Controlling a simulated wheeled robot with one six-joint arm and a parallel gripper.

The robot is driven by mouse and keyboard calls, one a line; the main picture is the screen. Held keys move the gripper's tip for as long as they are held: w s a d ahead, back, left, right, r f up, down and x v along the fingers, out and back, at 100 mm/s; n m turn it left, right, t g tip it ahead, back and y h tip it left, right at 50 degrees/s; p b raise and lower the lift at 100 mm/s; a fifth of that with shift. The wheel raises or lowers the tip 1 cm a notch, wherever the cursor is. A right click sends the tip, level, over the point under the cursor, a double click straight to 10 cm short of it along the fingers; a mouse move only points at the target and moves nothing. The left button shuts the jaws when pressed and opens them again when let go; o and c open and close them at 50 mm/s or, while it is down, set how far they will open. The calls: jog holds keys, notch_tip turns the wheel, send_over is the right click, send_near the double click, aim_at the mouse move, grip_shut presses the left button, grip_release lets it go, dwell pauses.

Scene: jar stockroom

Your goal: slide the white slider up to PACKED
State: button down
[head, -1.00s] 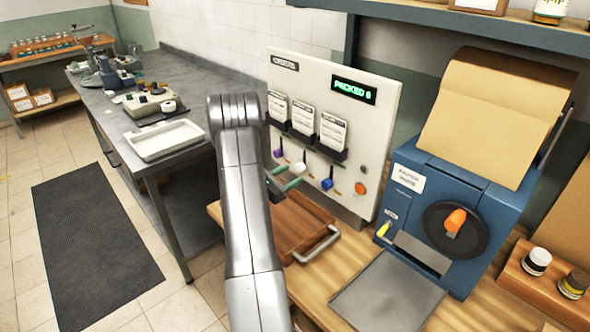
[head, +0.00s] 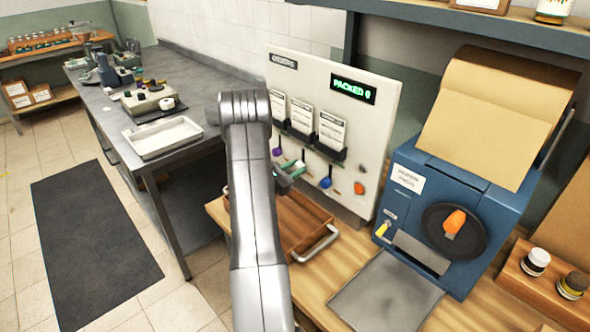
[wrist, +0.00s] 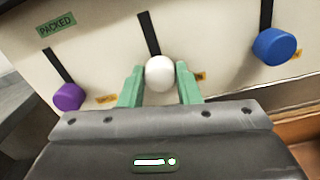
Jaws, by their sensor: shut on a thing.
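The white slider (wrist: 160,73) is a round white knob at the lower end of a dark vertical slot in the wrist view. My gripper (wrist: 161,86) has its green fingers on both sides of the knob and is shut on it. In the head view my gripper (head: 290,174) is at the orders panel (head: 375,128), and the knob is mostly hidden there. A green PACKED label (wrist: 57,25) is at the upper left in the wrist view. A purple knob (wrist: 68,97) is on the left and a blue knob (wrist: 274,47) on the right.
An orange knob (head: 360,188) is at the panel's right. A wooden tray (head: 303,222) with a metal handle lies below the panel. A blue press (head: 450,215) stands to the right. Order cards hang above the sliders.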

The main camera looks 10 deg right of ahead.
aim_at(304, 150)
jog(key=shift+r+b, duration=0.9)
jog(key=shift+r, duration=1.8)
jog(key=shift+w, duration=0.1)
jog(key=c, duration=1.1)
grip_release()
jog(key=shift+r, duration=0.1)
jog(key=shift+o, duration=0.2)
jog(key=shift+a, duration=0.1)
jog(key=shift+s+a+f, duration=0.2)
jog(key=shift+s+a, duration=0.05)
jog(key=b+v, duration=0.3)
jog(key=v, duration=1)
jog(key=shift+r, duration=0.1)
